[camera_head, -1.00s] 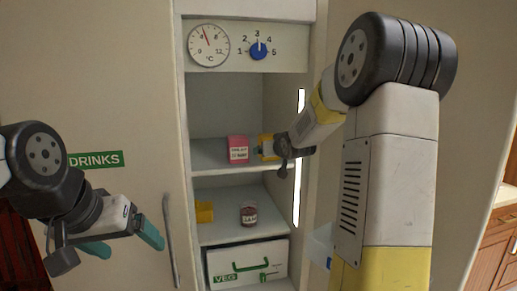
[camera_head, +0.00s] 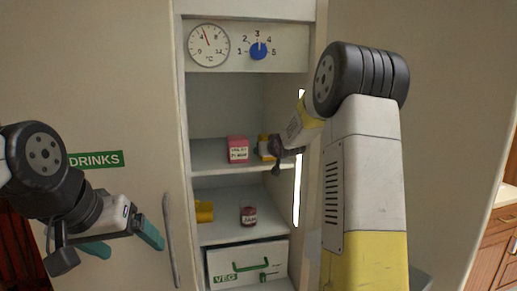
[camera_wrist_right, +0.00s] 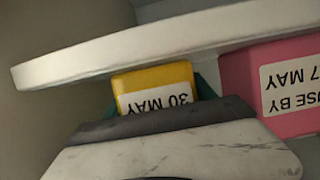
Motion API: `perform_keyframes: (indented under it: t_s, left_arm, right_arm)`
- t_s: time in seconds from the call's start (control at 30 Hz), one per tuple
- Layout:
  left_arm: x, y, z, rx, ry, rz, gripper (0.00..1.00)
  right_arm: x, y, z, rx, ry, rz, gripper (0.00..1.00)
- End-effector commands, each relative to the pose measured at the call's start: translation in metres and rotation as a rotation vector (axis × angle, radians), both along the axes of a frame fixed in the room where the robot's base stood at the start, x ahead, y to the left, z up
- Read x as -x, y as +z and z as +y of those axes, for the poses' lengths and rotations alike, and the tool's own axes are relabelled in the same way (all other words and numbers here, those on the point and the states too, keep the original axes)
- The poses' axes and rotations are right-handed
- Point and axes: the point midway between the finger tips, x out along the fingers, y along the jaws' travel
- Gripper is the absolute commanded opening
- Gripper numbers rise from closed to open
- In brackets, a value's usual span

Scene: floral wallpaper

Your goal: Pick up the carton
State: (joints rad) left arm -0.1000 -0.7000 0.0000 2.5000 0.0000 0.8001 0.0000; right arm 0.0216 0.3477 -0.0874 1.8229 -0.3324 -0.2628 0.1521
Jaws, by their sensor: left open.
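A yellow carton (camera_head: 268,146) with a white label stands on the upper fridge shelf. In the right wrist view the yellow carton (camera_wrist_right: 155,84) appears upside down, its label reading 30 MAY. A pink carton (camera_head: 237,150) stands just left of it; the pink carton (camera_wrist_right: 275,85) also shows in the right wrist view, labelled 7 MAY. My right gripper (camera_head: 275,149) is at the yellow carton, with teal fingers partly showing on both sides of it. Their grip is hidden by the gripper body. My left gripper (camera_head: 122,241) is open and empty, outside the fridge at lower left.
A lower shelf (camera_head: 230,230) holds a dark red jar (camera_head: 248,216) and a yellow item (camera_head: 204,211). Below is a VEG drawer (camera_head: 220,265) with a green handle. A dial and a blue knob (camera_head: 258,51) are above. The DRINKS door (camera_head: 120,200) is at left.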

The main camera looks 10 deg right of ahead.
Motion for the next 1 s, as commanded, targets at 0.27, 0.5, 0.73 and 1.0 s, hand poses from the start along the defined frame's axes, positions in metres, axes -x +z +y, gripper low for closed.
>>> perform_keyframes:
  t_s: [0.27, 0.5, 0.73, 1.0]
  left_arm:
    - [0.000, 0.000, 0.000, 0.000, 0.000, 0.000, 0.85]
    - [0.000, 0.000, 0.000, 0.000, 0.000, 0.000, 0.85]
    - [0.000, 0.000, 0.000, 0.000, 0.000, 0.000, 0.85]
    - [0.000, 0.000, 0.000, 0.000, 0.000, 0.000, 0.85]
  right_arm:
    - [0.000, 0.001, 0.000, 0.000, 0.000, -0.002, 0.12]
    - [0.000, 0.003, 0.001, 0.000, 0.000, -0.002, 0.12]
    - [0.000, 0.023, 0.004, 0.000, 0.000, -0.006, 0.12]
    - [0.000, 0.070, 0.002, 0.000, -0.002, -0.006, 0.12]
